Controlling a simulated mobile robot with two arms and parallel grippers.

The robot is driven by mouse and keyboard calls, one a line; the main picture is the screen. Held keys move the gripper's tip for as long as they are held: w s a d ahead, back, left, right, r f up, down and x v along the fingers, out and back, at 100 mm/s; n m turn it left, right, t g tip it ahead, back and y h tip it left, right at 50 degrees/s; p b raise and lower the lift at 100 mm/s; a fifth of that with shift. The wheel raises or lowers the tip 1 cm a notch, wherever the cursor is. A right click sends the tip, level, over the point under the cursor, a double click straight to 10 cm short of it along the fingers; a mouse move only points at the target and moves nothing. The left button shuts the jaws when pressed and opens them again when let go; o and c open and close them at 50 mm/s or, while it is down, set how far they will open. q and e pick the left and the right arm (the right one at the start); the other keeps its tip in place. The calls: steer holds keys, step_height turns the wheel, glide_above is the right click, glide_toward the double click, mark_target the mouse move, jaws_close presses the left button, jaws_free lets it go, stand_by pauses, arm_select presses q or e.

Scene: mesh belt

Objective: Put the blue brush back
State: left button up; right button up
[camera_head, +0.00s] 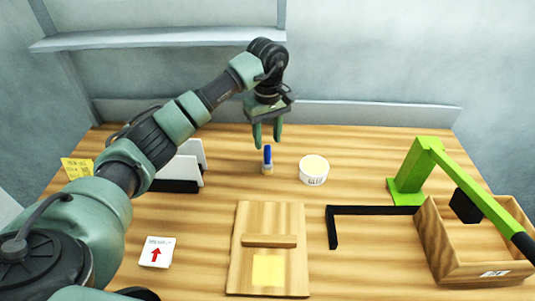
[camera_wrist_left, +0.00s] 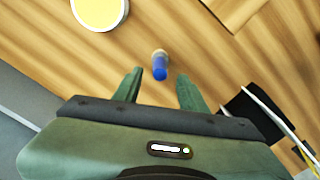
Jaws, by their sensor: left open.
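The blue brush (camera_head: 267,158) stands upright on the wooden table, its blue part on top and a pale part below. It also shows in the left wrist view (camera_wrist_left: 160,70), ahead of and between the fingers. My left gripper (camera_head: 267,140) is open and empty, pointing down just above and behind the brush in the head view. Its two fingers also show in the left wrist view (camera_wrist_left: 157,88). A round white tub (camera_head: 313,174) with a yellowish top stands just right of the brush. My right gripper is not in view.
A wooden board (camera_head: 240,270) with a crossbar and yellow square lies in front. A black L-shaped bar (camera_head: 333,228), a green arm stand (camera_head: 408,186) and an open wooden box (camera_head: 440,252) are right. A white-and-black holder (camera_head: 180,175), yellow note (camera_head: 76,168) and arrow card (camera_head: 155,252) are left.

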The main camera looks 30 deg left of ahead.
arm_select(q)
steer(key=shift+r+b, duration=0.55)
steer(key=shift+r, duration=2.05)
